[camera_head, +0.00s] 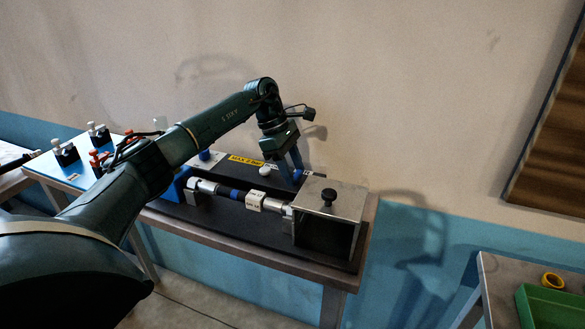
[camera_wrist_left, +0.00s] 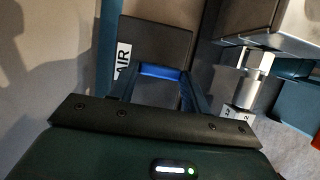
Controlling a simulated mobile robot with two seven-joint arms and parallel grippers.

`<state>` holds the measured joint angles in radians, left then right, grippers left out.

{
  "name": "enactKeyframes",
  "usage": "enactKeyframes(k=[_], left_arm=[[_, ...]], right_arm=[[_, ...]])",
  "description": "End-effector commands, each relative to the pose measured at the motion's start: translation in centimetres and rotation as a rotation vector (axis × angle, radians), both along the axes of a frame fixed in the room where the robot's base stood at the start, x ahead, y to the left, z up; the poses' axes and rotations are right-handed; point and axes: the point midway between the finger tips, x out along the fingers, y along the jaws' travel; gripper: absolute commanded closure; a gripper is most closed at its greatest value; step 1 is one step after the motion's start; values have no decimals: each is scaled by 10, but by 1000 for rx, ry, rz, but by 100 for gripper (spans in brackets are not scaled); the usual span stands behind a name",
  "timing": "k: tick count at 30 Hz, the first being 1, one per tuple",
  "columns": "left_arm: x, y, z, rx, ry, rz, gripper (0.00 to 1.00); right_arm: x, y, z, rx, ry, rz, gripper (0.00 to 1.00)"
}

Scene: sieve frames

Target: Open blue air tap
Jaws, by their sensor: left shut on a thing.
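The blue air tap (camera_head: 297,175) is at the back of the bench rig, mostly hidden by my left gripper (camera_head: 288,168). In the left wrist view its blue handle (camera_wrist_left: 162,71) shows as a bar across the fingertips. My left gripper also shows there (camera_wrist_left: 158,78), with its two fingers closed on the blue handle. A white label reading AIR (camera_wrist_left: 122,61) is just left of the fingers. My right gripper is in neither view.
A metal box with a black knob (camera_head: 328,205) stands at the bench's right end. A horizontal pipe with a white tag (camera_head: 265,202) runs in front. Red and black valves (camera_head: 98,160) are at left. A green tray (camera_head: 550,307) sits on another table.

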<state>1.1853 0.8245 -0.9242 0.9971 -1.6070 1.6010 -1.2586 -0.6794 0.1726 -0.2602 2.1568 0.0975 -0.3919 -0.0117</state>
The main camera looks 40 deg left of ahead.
Motion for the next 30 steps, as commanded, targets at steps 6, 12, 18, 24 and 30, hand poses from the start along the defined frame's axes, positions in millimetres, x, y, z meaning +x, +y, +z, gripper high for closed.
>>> enactKeyframes(k=[6,12,18,24,30], left_arm=[[0,0,1,2,-4,-3,76],[0,0,1,1,-3,-2,41],[0,0,1,1,-1,-1,31],[0,1,2,1,-1,-1,31],[-2,10,25,1,-5,1,31]], right_arm=[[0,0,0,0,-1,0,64],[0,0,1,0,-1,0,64],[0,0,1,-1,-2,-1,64],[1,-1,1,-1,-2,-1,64],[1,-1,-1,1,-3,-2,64]])
